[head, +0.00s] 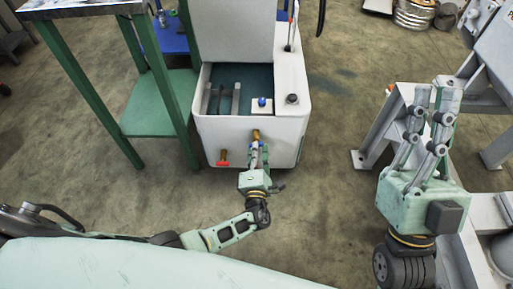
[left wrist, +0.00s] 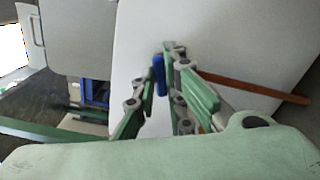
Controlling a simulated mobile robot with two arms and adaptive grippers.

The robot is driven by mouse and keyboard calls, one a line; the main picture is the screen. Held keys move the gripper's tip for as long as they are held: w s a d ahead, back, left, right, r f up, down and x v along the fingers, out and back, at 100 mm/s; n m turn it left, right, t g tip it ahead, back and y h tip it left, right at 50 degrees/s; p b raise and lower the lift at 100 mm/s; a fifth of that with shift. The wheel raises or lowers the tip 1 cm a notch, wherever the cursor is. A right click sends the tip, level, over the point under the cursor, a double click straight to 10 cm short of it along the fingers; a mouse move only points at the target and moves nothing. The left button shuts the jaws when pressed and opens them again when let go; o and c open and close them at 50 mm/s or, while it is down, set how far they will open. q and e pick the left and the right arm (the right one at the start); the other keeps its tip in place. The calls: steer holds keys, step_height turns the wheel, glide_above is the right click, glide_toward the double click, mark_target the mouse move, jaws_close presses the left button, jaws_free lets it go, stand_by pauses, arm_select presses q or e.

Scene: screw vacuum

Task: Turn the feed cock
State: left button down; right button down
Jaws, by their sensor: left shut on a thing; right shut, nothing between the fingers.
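A cock with a blue handle and a brass-coloured pipe (head: 256,135) sticks out of the front of the white machine (head: 210,128). My left gripper (head: 258,155) is at this cock and shut on its blue handle (left wrist: 158,75). In the left wrist view the fingers stand on either side of the handle and partly hide it. A brown rod (left wrist: 255,87) runs to the right behind the fingers. A second, red-handled cock (head: 223,158) sits lower left on the same front, apart from the gripper. My right gripper (head: 435,95) is shut and empty, raised at the right.
The machine's open tub (head: 230,90) has a blue knob (head: 262,101) and a dark knob (head: 292,98) beside it. A green-framed table (head: 160,105) stands close on the left. A grey metal frame (head: 385,130) stands at the right. Concrete floor in between is clear.

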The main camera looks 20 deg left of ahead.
arm_select(q)
steer(key=shift+m+p, duration=0.65)
steer(key=shift+m, duration=1.55)
arm_select(e)
steer(key=w+f+g+h, duration=0.1)
steer(key=w+f+g, duration=0.3)
steer(key=w+f, duration=0.1)
steer(key=shift+a+f+h, duration=0.3)
steer(key=shift+a+f, duration=0.05)
arm_select(q)
steer(key=shift+f, duration=0.1)
arm_select(e)
steer(key=shift+w, duration=0.1)
arm_select(q)
steer(key=c, duration=1.8)
jaws_free()
steer(key=v, duration=1.2)
